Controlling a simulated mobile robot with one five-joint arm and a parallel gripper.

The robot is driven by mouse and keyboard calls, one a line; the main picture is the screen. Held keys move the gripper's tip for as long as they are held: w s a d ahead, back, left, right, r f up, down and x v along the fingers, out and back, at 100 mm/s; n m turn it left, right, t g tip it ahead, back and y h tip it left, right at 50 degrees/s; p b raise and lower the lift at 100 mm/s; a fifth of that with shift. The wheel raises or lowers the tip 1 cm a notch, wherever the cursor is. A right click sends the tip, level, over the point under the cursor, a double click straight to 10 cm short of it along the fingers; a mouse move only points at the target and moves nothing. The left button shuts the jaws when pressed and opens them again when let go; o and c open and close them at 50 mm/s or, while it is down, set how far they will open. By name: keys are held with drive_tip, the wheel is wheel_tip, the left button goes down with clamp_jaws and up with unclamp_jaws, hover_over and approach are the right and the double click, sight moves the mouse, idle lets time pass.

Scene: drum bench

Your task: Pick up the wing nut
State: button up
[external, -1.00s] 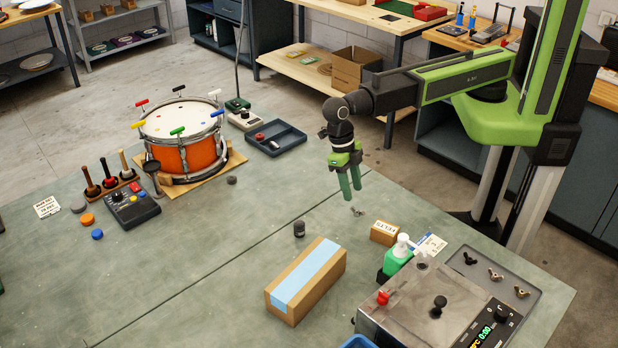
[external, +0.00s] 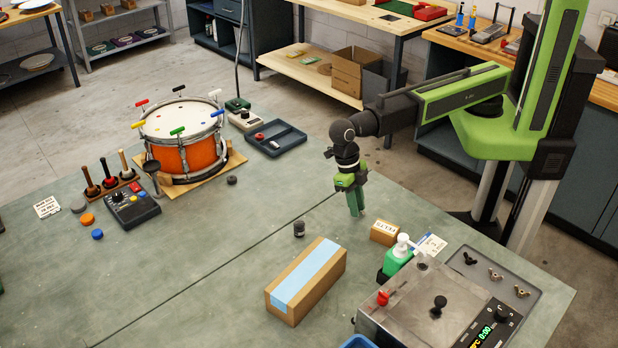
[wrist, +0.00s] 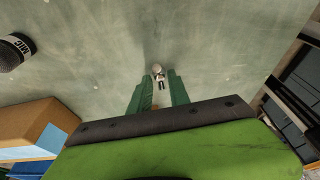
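A small wing nut (wrist: 158,73) shows in the wrist view, lying on the grey-green bench just ahead of and between the two green fingertips. My gripper (external: 357,212) points down low over the bench in the external view, and its fingers hide the nut there. In the wrist view the gripper (wrist: 160,80) has its fingers apart, with a gap around the nut; I cannot tell whether either finger touches it. More wing nuts, one black (external: 470,258) and two brass-coloured (external: 495,274), lie on a grey tray (external: 533,307) at the right.
A small labelled carton (external: 384,233) stands close to the right of the gripper. A dark cylinder marked MIC (wrist: 14,52) stands to its left. A box with a blue strip (external: 306,280) lies in front.

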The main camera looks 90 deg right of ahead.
clamp_jaws()
drive_tip(key=shift+r+p, duration=0.45)
wheel_tip(320, 180, up, 4)
drive_tip(key=p, duration=0.4)
drive_tip(key=w+d+r+p, duration=0.1)
drive_tip(key=d+r+p, duration=0.5)
drive_tip(key=d, duration=0.5)
drive_tip(key=shift+w+d, duration=0.15)
drive_tip(key=shift+d, duration=0.15)
